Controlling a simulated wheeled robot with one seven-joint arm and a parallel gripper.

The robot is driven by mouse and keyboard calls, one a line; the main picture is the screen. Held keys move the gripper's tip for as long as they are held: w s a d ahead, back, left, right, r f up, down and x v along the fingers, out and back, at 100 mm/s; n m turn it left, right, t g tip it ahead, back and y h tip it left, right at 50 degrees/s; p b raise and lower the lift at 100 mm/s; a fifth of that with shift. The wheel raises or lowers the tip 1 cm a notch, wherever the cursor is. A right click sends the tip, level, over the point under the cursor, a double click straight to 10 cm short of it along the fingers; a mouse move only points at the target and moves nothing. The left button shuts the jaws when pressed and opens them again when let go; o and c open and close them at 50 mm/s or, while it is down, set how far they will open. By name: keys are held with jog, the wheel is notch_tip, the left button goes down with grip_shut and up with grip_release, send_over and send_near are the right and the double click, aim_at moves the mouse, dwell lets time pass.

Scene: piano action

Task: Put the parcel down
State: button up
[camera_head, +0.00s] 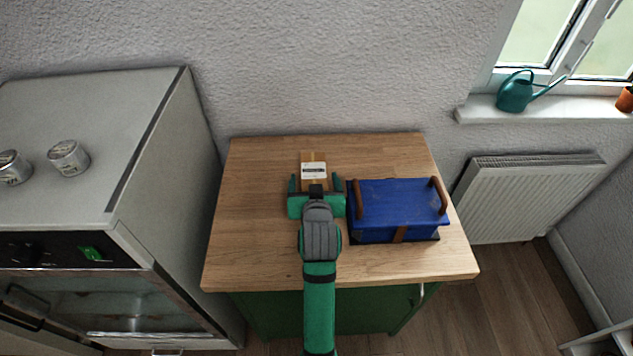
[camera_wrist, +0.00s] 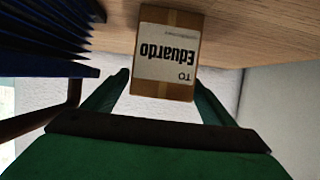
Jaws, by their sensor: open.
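The parcel (camera_head: 313,158) is a small brown box with a white label, on the wooden top of the green cabinet (camera_head: 255,210). In the wrist view the parcel (camera_wrist: 168,82) appears upside down, with "TO Eduardo" on its label. My green gripper (camera_head: 316,184) is at the near side of the parcel. In the wrist view its two fingers (camera_wrist: 160,90) are spread, one on each side of the parcel, with a visible gap at both sides. The parcel's lower part is hidden in the head view by my gripper.
A blue box with brown handles (camera_head: 395,207) stands close to the right of my gripper. The wooden top is clear at the left. An oven (camera_head: 110,150) with two tins stands further left. A radiator (camera_head: 530,190) is at the right.

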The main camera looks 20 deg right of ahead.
jog(key=shift+x, duration=1.5)
jog(key=shift+f, duration=0.1)
jog(key=c, duration=1.5)
